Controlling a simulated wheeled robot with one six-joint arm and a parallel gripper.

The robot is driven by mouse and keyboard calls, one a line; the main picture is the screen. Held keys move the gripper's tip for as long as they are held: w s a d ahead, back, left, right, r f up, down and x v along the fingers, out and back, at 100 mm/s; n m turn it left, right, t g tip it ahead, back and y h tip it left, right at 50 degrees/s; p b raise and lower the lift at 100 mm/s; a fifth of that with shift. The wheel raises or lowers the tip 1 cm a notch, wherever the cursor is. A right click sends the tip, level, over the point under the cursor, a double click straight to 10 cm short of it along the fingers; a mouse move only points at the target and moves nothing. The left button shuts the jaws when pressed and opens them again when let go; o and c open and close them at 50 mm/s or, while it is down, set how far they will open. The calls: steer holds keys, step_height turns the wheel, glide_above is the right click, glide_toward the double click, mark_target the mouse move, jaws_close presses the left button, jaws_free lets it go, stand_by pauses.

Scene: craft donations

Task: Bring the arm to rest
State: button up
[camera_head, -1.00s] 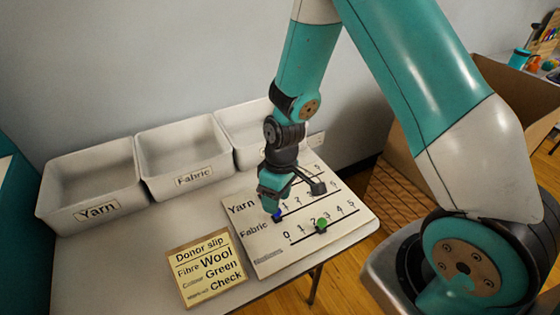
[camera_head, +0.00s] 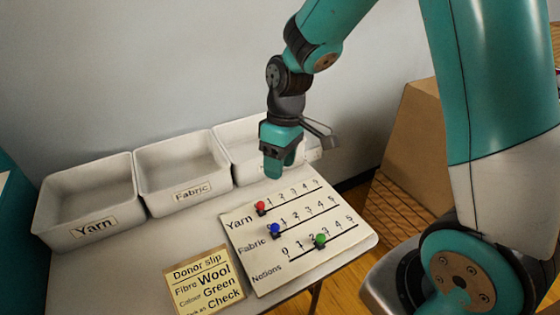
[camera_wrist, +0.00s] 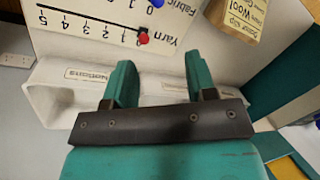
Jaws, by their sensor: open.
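My gripper (camera_head: 279,172) hangs above the back edge of the counting board in the head view, in front of the third bin. In the wrist view its two teal fingers (camera_wrist: 160,85) stand apart with nothing between them. The white board (camera_head: 300,262) has three rows marked Yarn, Fabric and Notions. A red bead (camera_head: 260,207) sits near the left end of the Yarn row. A blue bead (camera_head: 275,230) sits near the left end of the Fabric row. A green bead (camera_head: 320,240) sits between the 2 and 3 on the Notions row.
The Yarn bin (camera_head: 85,238), Fabric bin (camera_head: 190,199) and a third bin (camera_head: 226,150) stand along the wall, with no contents visible. The donor slip (camera_head: 203,300) lies left of the board. A cardboard box (camera_head: 408,135) stands to the right, beyond the table.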

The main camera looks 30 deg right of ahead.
steer(key=s+a+r+y, duration=0.1)
steer(key=s+a+r, duration=0.3)
steer(key=s, duration=0.5)
steer(key=s+a+r+t+y, duration=0.1)
steer(key=s+a+r, duration=0.4)
steer(key=s+r, duration=0.3)
steer(key=shift+s+r, duration=0.4)
steer(key=shift+r, duration=0.05)
